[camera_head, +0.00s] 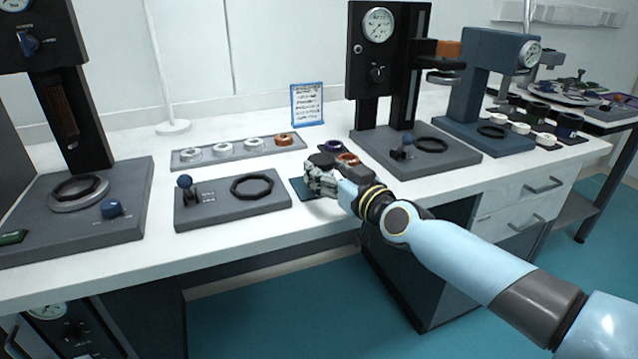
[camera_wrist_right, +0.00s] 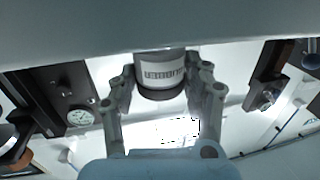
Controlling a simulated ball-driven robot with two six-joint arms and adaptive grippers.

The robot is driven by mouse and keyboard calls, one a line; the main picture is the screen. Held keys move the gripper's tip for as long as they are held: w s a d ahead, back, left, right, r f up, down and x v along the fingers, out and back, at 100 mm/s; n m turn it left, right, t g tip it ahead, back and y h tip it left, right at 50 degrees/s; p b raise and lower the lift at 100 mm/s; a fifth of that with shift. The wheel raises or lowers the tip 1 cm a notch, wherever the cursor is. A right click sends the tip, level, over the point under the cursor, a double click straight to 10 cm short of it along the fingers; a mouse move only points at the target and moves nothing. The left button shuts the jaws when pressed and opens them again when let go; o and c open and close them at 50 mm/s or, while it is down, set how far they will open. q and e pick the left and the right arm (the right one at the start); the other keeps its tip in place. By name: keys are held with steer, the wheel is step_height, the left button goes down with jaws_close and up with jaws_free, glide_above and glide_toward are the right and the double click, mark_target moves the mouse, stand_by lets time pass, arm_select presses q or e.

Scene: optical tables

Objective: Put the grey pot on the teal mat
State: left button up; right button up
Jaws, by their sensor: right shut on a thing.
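The grey pot (camera_wrist_right: 160,88) shows in the right wrist view as a grey cylinder with a white barcode label, between the two fingers of my right gripper (camera_head: 318,176). That gripper is shut on it. In the head view the gripper hides most of the pot. The gripper is over the dark teal mat (camera_head: 299,190), whose left part shows beside the fingers. I cannot tell whether the pot touches the mat. My left gripper is not in view.
A grey plate with a blue-knobbed lever and black ring (camera_head: 205,211) lies just left of the mat. A tray of white and brown rings (camera_head: 180,164) lies behind. A black press (camera_head: 372,145) stands to the right. The white table's front edge (camera_head: 250,236) is close.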

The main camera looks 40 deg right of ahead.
steer(key=w+f+b, duration=0.2)
steer(key=shift+w+f+b, duration=0.3)
steer(key=shift+w+b, duration=0.05)
steer(key=shift+r, duration=0.25)
steer(key=shift+f, duration=0.15)
steer(key=o, duration=1.2)
steer(key=shift+c, duration=0.2)
steer(key=shift+s+r+p, duration=0.1)
steer(key=shift+r+p, duration=0.1)
steer(key=shift+p, duration=0.1)
steer(key=s+p, duration=0.2)
steer(key=s, duration=1)
steer(key=shift+a+r+p, duration=0.2)
steer(key=shift+r+p, duration=0.05)
steer(key=shift+p, duration=0.05)
